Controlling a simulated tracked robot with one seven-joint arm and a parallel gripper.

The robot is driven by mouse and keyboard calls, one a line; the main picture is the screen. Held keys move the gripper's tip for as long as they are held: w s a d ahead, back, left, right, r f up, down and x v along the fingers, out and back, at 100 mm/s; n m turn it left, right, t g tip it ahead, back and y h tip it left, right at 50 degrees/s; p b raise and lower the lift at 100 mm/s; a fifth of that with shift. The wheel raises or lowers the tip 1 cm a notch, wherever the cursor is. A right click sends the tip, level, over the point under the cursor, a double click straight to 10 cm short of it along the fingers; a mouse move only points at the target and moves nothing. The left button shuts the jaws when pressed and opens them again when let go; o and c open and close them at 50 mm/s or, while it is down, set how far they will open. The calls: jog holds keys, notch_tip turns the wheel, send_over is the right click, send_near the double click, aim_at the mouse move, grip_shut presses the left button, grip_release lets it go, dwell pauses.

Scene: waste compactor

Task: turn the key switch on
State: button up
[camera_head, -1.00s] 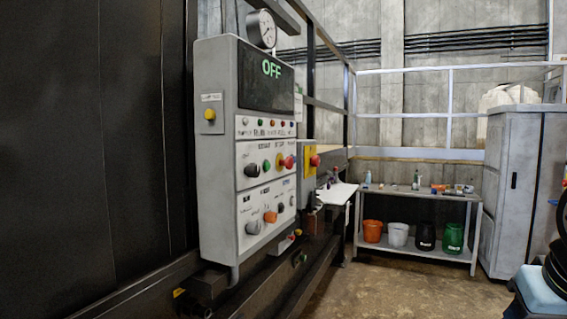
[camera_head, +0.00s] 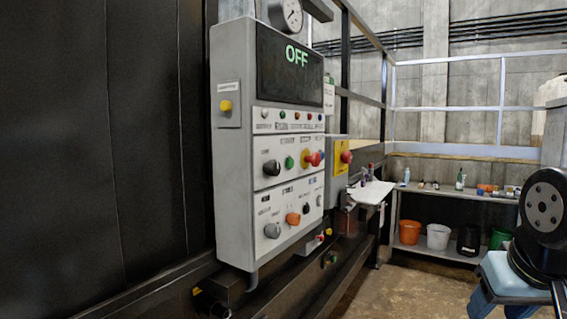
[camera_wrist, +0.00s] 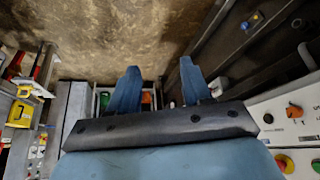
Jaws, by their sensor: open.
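The grey control panel (camera_head: 232,190) stands upright at centre in the head view, its display (camera_head: 290,70) reading a green OFF. Its front carries a black knob (camera_head: 271,168), an orange knob (camera_head: 293,218), a grey knob (camera_head: 272,230) and a red knob on yellow (camera_head: 312,159). I cannot tell which control is the key switch. My gripper (camera_wrist: 160,88) shows in the wrist view with two blue fingers apart and nothing between them. Part of the panel (camera_wrist: 272,103) with an orange knob (camera_wrist: 294,111) shows at the right there, apart from the fingers.
A pressure gauge (camera_head: 292,14) sits above the panel. A yellow box with a red button (camera_head: 346,157) is beside it. A dark rail runs below. A shelf (camera_head: 450,181) with buckets stands at the back. Bare floor (camera_head: 400,292) lies right of the panel.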

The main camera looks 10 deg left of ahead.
jog(key=shift+o, duration=0.9)
jog(key=w+a+r+n, duration=0.3)
jog(key=w+a+r, duration=0.2)
jog(key=a+r, duration=0.1)
jog(key=w+a+r+n+y, duration=0.1)
jog(key=w+a+r, duration=0.3)
jog(key=r, duration=0.5)
jog(key=shift+w+a+r+n+g, duration=0.3)
jog(key=shift+w+a+n, duration=0.1)
jog(key=shift+a+n, duration=0.65)
jog(key=n+g+y, duration=0.2)
jog(key=n+y, duration=0.1)
jog(key=n, duration=0.5)
send_near(276, 164)
jog(key=x, duration=0.9)
jog(key=shift+w+a+f, duration=0.15)
jog(key=shift+f, duration=0.1)
jog(key=shift+c, duration=0.2)
